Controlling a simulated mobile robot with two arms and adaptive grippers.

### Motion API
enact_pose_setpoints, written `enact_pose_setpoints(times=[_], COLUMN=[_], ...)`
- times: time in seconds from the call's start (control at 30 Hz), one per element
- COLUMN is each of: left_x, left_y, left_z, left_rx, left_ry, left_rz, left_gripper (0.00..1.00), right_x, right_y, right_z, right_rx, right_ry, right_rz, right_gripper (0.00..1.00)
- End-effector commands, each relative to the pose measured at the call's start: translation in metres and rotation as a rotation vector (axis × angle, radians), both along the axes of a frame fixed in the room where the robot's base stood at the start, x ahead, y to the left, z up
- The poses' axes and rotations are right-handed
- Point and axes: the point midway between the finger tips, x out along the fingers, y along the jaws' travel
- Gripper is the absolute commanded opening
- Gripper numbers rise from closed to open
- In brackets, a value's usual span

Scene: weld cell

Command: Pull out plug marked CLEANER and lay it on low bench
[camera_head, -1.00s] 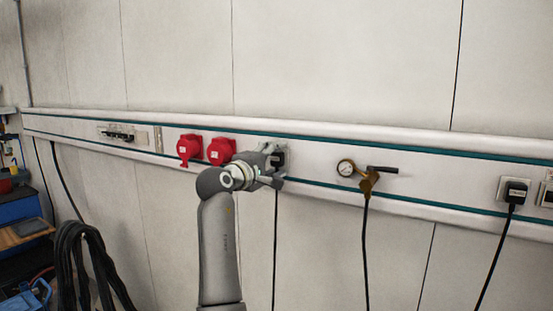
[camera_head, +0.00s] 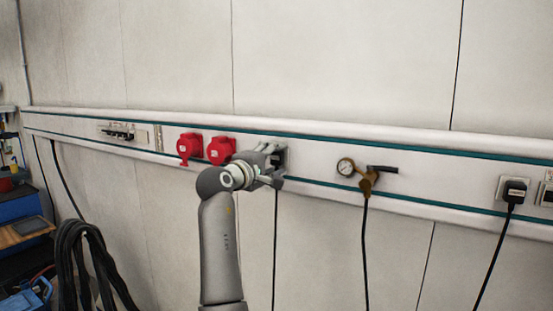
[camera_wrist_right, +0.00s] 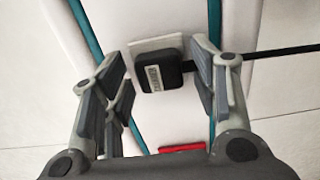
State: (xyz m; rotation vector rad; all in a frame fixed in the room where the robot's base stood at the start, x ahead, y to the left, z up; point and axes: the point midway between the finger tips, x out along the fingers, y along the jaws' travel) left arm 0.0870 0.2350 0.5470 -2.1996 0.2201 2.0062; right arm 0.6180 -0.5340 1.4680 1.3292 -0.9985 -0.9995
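In the right wrist view a black plug (camera_wrist_right: 151,79) sits in a white wall socket plate (camera_wrist_right: 146,46). Its pale label is turned and too small to read surely. Its black cable (camera_wrist_right: 270,52) runs off to the right. My right gripper (camera_wrist_right: 160,72) is open, with one finger on each side of the plug. A gap shows on the left side; contact on the cable side is unclear. In the head view my right gripper (camera_head: 278,163) is at the wall rail and mostly hides this plug. My left gripper is not in view. I cannot surely identify the low bench.
Black hoses (camera_head: 85,265) hang at lower left, beside a blue cabinet with a wooden top (camera_head: 26,232).

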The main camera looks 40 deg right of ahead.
Motion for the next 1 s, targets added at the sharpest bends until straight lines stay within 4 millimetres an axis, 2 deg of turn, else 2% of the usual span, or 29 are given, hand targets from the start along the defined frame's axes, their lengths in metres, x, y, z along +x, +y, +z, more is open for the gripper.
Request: enact_pose_setpoints(times=[0.03, 0.3, 0.4, 1.0], left_x=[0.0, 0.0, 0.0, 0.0], left_y=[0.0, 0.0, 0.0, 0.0], left_z=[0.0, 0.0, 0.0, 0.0], left_rx=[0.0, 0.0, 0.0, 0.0], left_ry=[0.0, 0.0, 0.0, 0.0], left_rz=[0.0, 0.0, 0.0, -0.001], left_gripper=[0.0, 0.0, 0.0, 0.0], right_x=[0.0, 0.0, 0.0, -0.005], right_y=[0.0, 0.0, 0.0, 0.019], right_z=[0.0, 0.0, 0.0, 0.001], right_rx=[0.0, 0.0, 0.0, -0.001], right_ry=[0.0, -0.001, -0.001, -0.001], right_rz=[0.0, 0.0, 0.0, 0.0], right_gripper=[0.44, 0.1, 0.0, 0.0])
